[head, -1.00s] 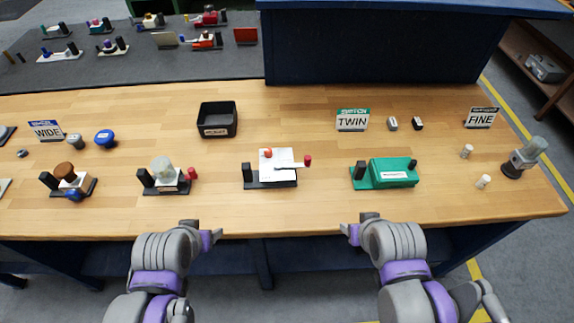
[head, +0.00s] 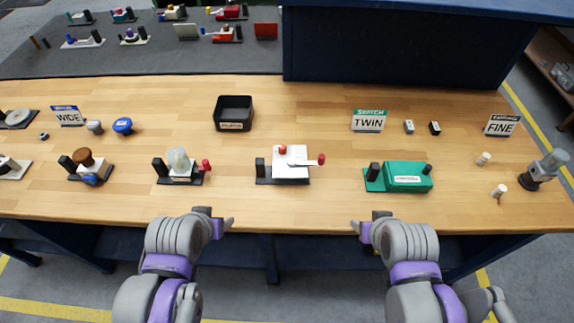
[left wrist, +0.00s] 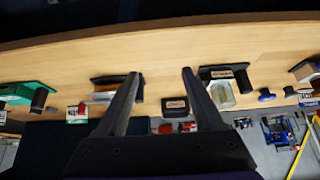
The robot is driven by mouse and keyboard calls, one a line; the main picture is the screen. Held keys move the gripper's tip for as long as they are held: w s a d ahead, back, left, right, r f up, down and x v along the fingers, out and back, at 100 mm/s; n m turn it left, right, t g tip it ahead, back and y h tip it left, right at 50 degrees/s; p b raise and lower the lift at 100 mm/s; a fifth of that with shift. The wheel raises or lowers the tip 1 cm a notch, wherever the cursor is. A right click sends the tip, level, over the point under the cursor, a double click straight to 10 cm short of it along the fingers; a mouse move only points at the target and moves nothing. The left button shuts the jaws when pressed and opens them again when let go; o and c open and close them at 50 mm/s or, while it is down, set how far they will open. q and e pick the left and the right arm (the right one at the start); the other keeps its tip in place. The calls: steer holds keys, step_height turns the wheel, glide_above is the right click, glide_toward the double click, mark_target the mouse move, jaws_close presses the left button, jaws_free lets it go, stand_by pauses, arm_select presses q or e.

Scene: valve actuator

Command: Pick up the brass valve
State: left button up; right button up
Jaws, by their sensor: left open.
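I cannot clearly make out a brass valve. In the head view, a stand with a brown round knob and a blue part (head: 88,168) is at the left. A stand with a pale translucent dome and red knob (head: 180,166) is to its right. A white box with a red ball and red-tipped lever (head: 290,164) is in the middle, and a green box (head: 405,177) is farther right. My left gripper (head: 220,219) is at the table's front edge, touching nothing; its fingers are apart and empty in the left wrist view (left wrist: 160,73). My right gripper (head: 365,228) is near the front edge; its opening is unclear.
A black open bin (head: 234,113) stands toward the back. Signs read WIDE (head: 67,116), TWIN (head: 369,121) and FINE (head: 501,126). Small knobs and caps lie near them. A blue block (head: 390,45) stands behind the table. The front strip of wood is mostly clear.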

arm_select(q)
steer(key=shift+w, duration=0.15)
steer(key=shift+c, duration=1.1)
step_height(320, 180, up, 2)
steer(key=g, duration=0.6)
glide_above(260, 167)
steer(key=shift+w+a, duration=0.2)
steer(key=shift+w, duration=0.25)
steer(key=shift+w+d+f, duration=0.2)
steer(key=shift+w+f, duration=0.1)
steer(key=shift+f, duration=0.1)
step_height(260, 167, down, 12)
steer(key=shift+w+a+r, duration=0.15)
